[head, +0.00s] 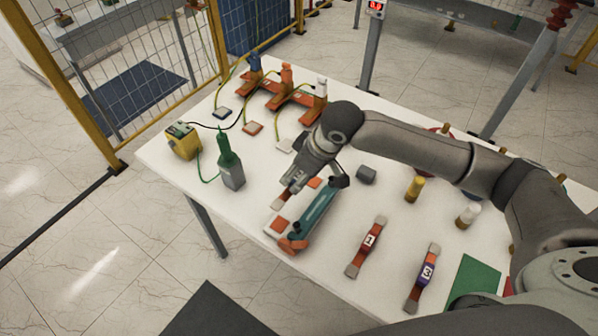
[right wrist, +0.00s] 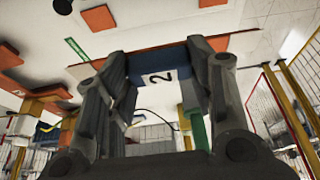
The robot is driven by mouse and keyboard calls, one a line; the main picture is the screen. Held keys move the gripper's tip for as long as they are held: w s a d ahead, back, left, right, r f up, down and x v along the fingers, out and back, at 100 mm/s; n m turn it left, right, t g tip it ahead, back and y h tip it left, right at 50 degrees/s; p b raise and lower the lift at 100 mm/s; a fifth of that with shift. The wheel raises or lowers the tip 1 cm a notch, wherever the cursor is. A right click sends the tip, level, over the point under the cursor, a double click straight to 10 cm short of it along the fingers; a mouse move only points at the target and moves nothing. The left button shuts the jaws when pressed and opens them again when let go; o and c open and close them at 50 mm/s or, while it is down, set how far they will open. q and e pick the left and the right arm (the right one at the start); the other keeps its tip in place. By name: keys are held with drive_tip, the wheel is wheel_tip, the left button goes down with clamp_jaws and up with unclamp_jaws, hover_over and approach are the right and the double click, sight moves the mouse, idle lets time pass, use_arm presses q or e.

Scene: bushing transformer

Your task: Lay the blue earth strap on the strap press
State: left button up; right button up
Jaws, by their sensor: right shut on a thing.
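My right gripper (head: 311,184) is shut on the blue earth strap (right wrist: 145,80), which carries a white label with a 2. In the right wrist view the strap's blue sleeve sits between the fingers (right wrist: 160,85), and its copper ends stick out on both sides. In the head view one copper end (head: 278,203) shows beside the gripper; the blue sleeve is hidden. The strap press, with a teal bar (head: 321,209) and orange pads (head: 280,223), stands on the table right by the gripper. I cannot tell whether strap and press touch. My left gripper is out of view.
A red strap marked 1 (head: 369,241) and a purple strap marked 3 (head: 427,271) lie to the right. A dark cylinder (head: 366,175) is near the press.

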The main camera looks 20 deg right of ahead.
drive_tip(key=shift+a+r+p, duration=0.1)
drive_tip(key=shift+r+p, duration=0.05)
drive_tip(key=shift+p, duration=0.25)
drive_tip(key=shift+f+b, duration=0.3)
drive_tip(key=shift+f, duration=0.45)
drive_tip(key=shift+f+b, duration=0.85)
drive_tip(key=shift+f, duration=1.3)
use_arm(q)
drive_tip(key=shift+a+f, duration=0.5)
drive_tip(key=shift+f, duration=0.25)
use_arm(e)
drive_tip(key=shift+f, duration=0.25)
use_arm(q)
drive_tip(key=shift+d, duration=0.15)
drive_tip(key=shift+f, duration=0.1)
use_arm(e)
drive_tip(key=shift+f, duration=0.25)
use_arm(q)
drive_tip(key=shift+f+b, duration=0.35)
drive_tip(key=shift+b, duration=0.2)
use_arm(e)
drive_tip(key=shift+f, duration=1)
drive_tip(key=shift+f, duration=0.15)
drive_tip(key=o, duration=1.2)
drive_tip(key=shift+c, duration=0.2)
